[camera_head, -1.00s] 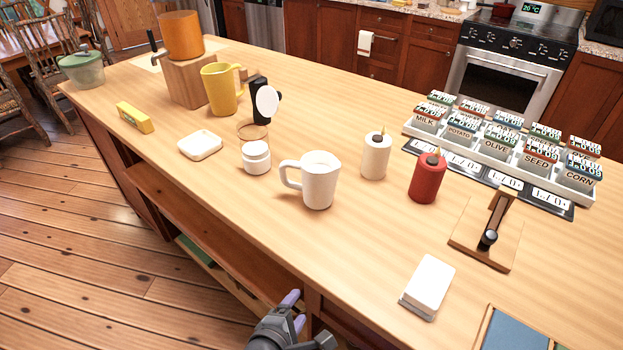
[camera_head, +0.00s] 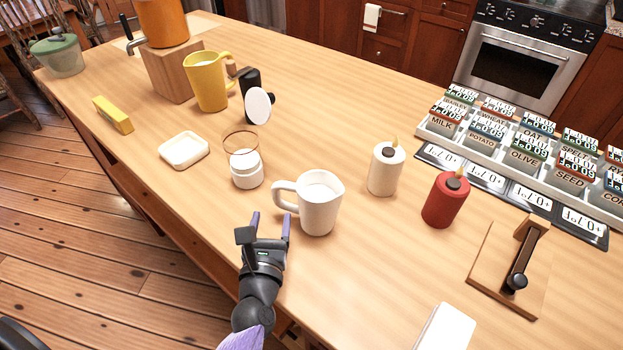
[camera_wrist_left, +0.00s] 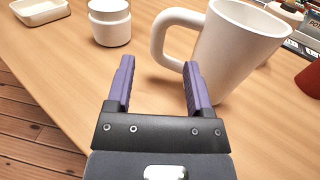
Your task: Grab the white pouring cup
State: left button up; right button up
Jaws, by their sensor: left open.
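The white pouring cup (camera_head: 320,203) stands upright on the wooden counter, with its handle toward the left. In the left wrist view the cup (camera_wrist_left: 238,50) is at the upper right, its handle just beyond the right fingertip. My left gripper (camera_head: 271,216) is open and empty, just left of the cup and in front of its handle. In the left wrist view the purple fingers (camera_wrist_left: 158,75) are spread with bare counter between them. In that view the right finger overlaps the cup's lower side; I cannot tell whether they touch. My right gripper is not in view.
A small white jar (camera_head: 247,170) stands just left of the cup. A white bottle (camera_head: 385,168) and a red bottle (camera_head: 446,199) stand to its right. A white dish (camera_head: 184,151) and a yellow jug (camera_head: 207,82) are farther left. The counter (camera_head: 385,265) is clear right of the cup's base.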

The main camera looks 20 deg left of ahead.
aim_at(275, 196)
pick_arm(q)
jog(key=x, duration=0.4)
jog(key=b+x, duration=0.1)
jog(key=x, duration=0.4)
jog(key=shift+w+a+f, duration=0.15)
jog(key=shift+w+f, duration=0.05)
jog(key=shift+f, duration=0.05)
grip_shut()
dwell(0.9)
